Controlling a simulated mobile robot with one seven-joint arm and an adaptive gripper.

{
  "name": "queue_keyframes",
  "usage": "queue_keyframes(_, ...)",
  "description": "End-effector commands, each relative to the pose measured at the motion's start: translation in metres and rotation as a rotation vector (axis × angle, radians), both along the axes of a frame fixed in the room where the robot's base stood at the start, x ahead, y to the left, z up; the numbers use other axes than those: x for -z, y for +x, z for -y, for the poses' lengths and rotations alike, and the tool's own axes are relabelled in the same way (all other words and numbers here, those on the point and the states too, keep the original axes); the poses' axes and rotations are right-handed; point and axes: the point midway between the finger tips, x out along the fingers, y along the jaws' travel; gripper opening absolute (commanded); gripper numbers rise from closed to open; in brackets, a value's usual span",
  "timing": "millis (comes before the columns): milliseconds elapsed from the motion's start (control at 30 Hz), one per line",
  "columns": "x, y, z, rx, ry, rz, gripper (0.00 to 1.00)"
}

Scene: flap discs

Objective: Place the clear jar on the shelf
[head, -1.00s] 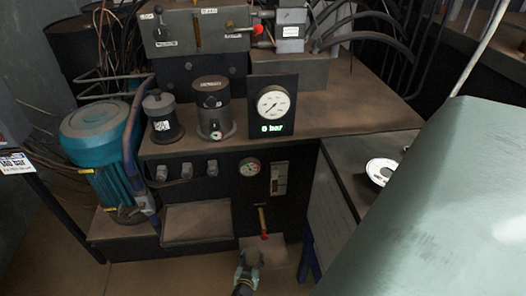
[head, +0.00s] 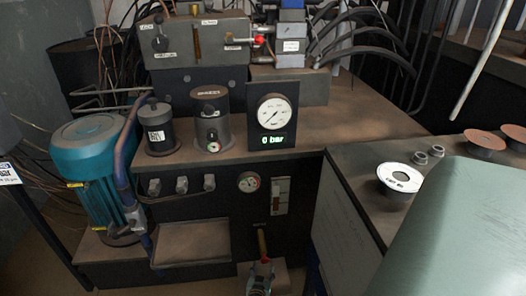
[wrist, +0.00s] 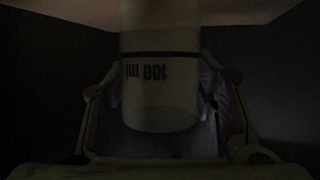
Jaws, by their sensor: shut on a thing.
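The jar (wrist: 160,95) shows in the dark wrist view as a pale, rounded vessel with a dark line and an upside-down "100 ml" mark. My gripper (wrist: 162,118) is shut on it, with a finger at each side. I cannot make out the jar there. No surface is clearly recognisable as the shelf.
A dark bench (head: 345,129) carries a gauge (head: 273,112) reading 0 bar and two dark canisters. A teal motor (head: 92,160) stands left. A side bench (head: 355,185) holds small discs.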

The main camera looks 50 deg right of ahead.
Motion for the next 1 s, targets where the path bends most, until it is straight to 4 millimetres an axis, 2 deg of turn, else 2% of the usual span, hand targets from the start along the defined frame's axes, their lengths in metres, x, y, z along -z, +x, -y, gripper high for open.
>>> queue_keyframes(200, 0.005, 0.000, 0.000, 0.000, 0.000, 0.000, 0.24)
queue_keyframes(233, 0.005, 0.000, 0.000, 0.000, 0.000, 0.000, 0.52)
queue_keyframes(500, 0.003, 0.000, 0.000, 0.000, 0.000, 0.000, 0.70)
queue_keyframes(800, 0.003, 0.000, 0.000, 0.000, 0.000, 0.001, 0.71)
queue_keyframes(933, -0.004, 0.000, -0.001, 0.000, 0.000, 0.001, 0.71)
queue_keyframes(1000, -0.008, -0.004, -0.008, -0.001, 0.002, -0.001, 0.71)
